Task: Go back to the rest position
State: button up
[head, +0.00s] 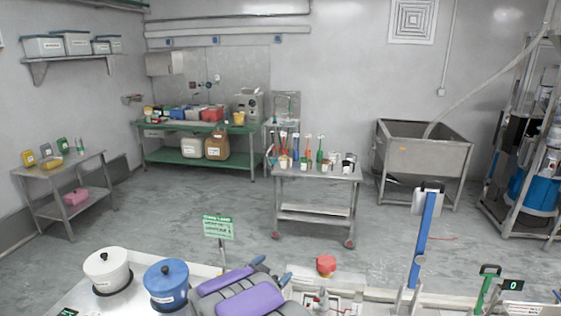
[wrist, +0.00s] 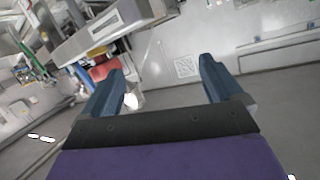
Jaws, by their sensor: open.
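My gripper (head: 272,270) is at the bottom middle of the head view, on the end of my grey and purple arm. In the wrist view its two blue fingers (wrist: 162,82) stand wide apart. I see nothing held between them; wall and floor show through the gap. The arm looks folded low, with the gripper just above the front counter's level. I cannot tell the exact gap between gripper and counter.
A white lidded pot (head: 107,272) and a blue lidded pot (head: 166,285) stand left of my arm. A red knob (head: 326,265), a blue post (head: 422,240) and a green handle (head: 487,285) are to the right. A steel cart (head: 318,172) stands beyond, with open floor around it.

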jog(key=s+a+r+n+g+y+b, duration=0.1)
jog(key=s+a+r+n+y+b, duration=0.15)
jog(key=r+n+y, duration=0.35)
jog(key=s+g+y, duration=0.3)
jog(key=s+y, duration=0.2)
jog(key=s, duration=0.4)
jog(key=s+d+f+g+h+b, duration=0.1)
jog(key=s+d+g, duration=0.2)
jog(key=s, duration=0.9)
jog(key=s+d+f+n+g+h+b, duration=0.1)
jog(key=s+d+g, duration=0.3)
jog(key=s+d, duration=0.6)
jog(key=s+d+f+n+g+h+b, duration=0.1)
jog(key=s+d+g, duration=0.3)
jog(key=s, duration=1.2)
jog(key=shift+d+f+h, duration=0.4)
jog(key=shift+d+f, duration=0.1)
jog(key=shift+d, duration=0.65)
jog(key=shift+w, duration=0.1)
